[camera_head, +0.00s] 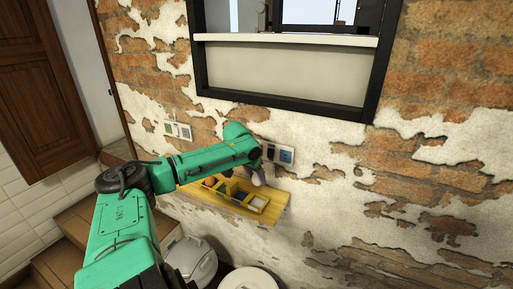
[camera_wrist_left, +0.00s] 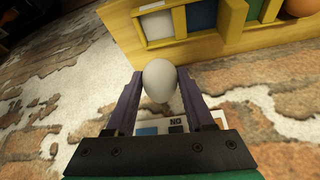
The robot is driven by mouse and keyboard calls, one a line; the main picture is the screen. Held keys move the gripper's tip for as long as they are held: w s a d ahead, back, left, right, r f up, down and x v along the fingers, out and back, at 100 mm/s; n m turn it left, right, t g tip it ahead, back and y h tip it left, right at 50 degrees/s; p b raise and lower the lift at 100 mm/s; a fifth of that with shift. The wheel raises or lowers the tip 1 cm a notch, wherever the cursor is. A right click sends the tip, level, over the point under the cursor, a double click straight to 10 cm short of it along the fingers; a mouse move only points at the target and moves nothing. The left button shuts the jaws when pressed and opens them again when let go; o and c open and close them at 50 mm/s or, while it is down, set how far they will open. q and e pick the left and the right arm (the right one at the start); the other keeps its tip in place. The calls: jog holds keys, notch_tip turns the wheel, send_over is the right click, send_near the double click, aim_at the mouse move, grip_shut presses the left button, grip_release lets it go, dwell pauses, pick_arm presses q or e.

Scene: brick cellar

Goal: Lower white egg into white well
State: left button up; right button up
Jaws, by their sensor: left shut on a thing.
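My left gripper (camera_wrist_left: 161,77) is shut on the white egg (camera_wrist_left: 159,84), which sits between its two purple fingers in the left wrist view. In the head view this gripper (camera_head: 259,174) is at the arm's end, just above the yellow rack (camera_head: 272,214), and the egg is hard to make out. The white well (camera_wrist_left: 158,26) is the end compartment of the rack; it also shows in the head view (camera_head: 257,202). In the left wrist view the egg appears apart from the well. My right gripper is not in view.
Beside the white well are a blue well (camera_wrist_left: 201,15) and a green well (camera_wrist_left: 252,8), with an orange ball-like thing (camera_wrist_left: 301,7) beyond. The rack is against a patchy brick wall with a switch panel (camera_head: 281,154) close behind the gripper. A round white lid (camera_head: 249,281) is below.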

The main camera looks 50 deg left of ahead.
pick_arm(q)
jog(key=b, duration=0.1)
send_near(260, 202)
jog(key=shift+w+a+f, duration=0.1)
jog(key=shift+w+f, duration=0.05)
jog(key=shift+w, duration=0.35)
jog(key=shift+w+a+f, duration=0.1)
jog(key=shift+w+f, duration=0.1)
jog(key=shift+w, duration=0.25)
jog(key=shift+f+b, duration=0.8)
jog(key=shift+f, duration=1.05)
dwell(0.7)
jog(key=o, duration=0.8)
jog(key=shift+o, duration=0.2)
jog(key=shift+r, duration=0.1)
